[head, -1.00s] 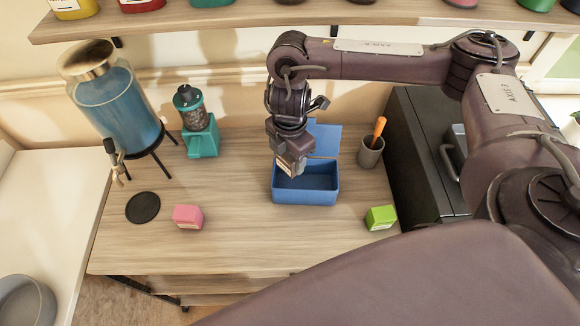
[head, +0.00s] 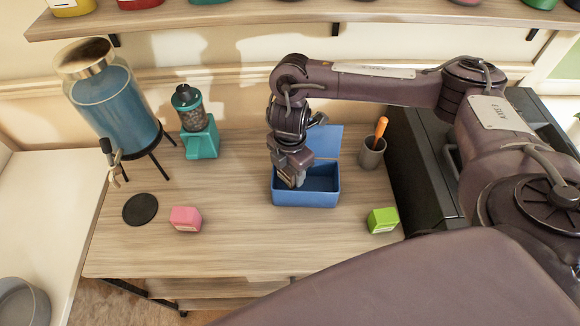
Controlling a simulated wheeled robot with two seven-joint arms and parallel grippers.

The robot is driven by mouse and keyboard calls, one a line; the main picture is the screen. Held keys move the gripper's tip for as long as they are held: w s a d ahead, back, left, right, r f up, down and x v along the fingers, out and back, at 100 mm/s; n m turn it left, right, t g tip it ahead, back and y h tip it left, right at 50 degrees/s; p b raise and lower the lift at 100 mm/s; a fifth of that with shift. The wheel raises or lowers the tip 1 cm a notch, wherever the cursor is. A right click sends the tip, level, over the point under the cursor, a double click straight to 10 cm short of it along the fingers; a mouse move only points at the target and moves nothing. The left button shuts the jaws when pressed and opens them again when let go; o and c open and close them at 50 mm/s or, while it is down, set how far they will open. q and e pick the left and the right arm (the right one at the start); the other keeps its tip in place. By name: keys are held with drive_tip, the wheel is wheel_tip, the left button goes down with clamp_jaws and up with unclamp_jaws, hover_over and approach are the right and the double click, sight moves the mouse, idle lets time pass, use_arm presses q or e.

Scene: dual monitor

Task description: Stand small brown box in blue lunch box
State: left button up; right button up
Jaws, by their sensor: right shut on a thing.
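The blue lunch box (head: 306,200) stands on the wooden table with its lid open at the back. My right gripper (head: 294,180) reaches down into the left part of it from above. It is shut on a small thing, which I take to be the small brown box. That box is mostly hidden by the fingers and the lunch box's front wall, so I cannot tell whether it touches the floor or stands upright. No other brown box shows on the table. My left gripper is not in view.
A pink box (head: 186,219) and a green box (head: 383,220) lie in front to either side. A grey cup (head: 371,154) stands right of the lid, beside a black appliance (head: 413,155). A teal grinder (head: 200,139) and drink dispenser (head: 113,107) stand left. A shelf (head: 240,14) hangs above.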

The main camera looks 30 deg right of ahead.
drive_tip(key=o, duration=0.7)
drive_tip(key=shift+r, duration=0.4)
wheel_tip(320, 180, up, 12)
drive_tip(key=p, duration=0.3)
drive_tip(key=shift+r, duration=0.15)
